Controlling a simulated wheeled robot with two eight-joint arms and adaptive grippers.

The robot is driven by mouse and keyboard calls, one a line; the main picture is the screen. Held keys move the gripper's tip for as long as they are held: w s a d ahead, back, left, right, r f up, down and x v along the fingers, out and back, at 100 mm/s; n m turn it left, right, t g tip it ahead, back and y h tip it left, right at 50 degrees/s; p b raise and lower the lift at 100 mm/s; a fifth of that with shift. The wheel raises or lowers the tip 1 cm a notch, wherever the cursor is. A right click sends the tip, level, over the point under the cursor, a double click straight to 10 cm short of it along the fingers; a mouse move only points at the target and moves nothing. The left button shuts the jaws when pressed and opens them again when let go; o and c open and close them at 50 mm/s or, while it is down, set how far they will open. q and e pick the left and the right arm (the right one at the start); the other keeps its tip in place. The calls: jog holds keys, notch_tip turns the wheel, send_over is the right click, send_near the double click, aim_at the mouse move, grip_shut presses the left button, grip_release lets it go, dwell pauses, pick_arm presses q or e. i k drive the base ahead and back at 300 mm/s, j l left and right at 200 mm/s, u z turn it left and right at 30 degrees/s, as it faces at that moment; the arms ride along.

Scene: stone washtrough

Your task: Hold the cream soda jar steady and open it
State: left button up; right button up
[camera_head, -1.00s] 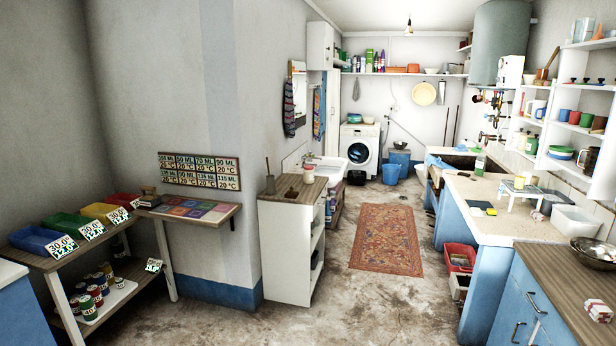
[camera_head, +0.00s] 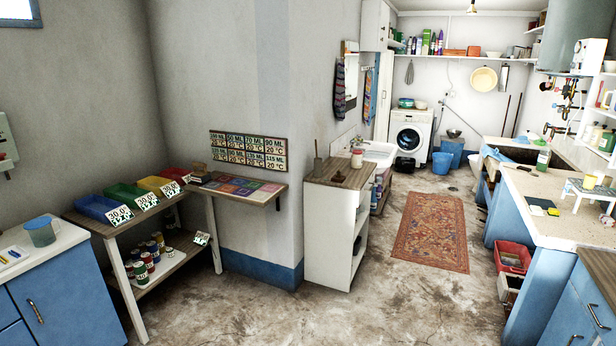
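No jar here can be made out for certain as the cream soda jar. A small pale jar with a reddish top (camera_head: 357,157) stands upright on the wooden top of the white cabinet (camera_head: 326,225). Several small coloured, labelled jars (camera_head: 146,258) stand on the lower shelf of the rack at the left; their labels are too small to read. Neither of my grippers shows in the head view.
The rack holds blue (camera_head: 96,207), green (camera_head: 125,195) and yellow (camera_head: 154,184) bins with price cards. A blue-fronted counter (camera_head: 55,290) stands at the left, another (camera_head: 580,315) at the right. The concrete floor (camera_head: 370,310) is open up to the patterned rug (camera_head: 432,231).

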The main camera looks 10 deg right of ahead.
aim_at(356, 160)
jog(key=i+z, duration=0.35)
jog(key=i, duration=1.8)
jog(key=i+z, duration=0.15)
jog(key=i, duration=0.3)
jog(key=i+j+z, duration=0.15)
jog(key=i, duration=0.35)
jog(key=i+j+z, duration=0.1)
jog(key=i, duration=0.35)
jog(key=i+j+z, duration=0.15)
jog(key=i, duration=0.3)
jog(key=i+j+z, duration=0.15)
jog(key=i+j, duration=0.2)
jog(key=i, duration=0.1)
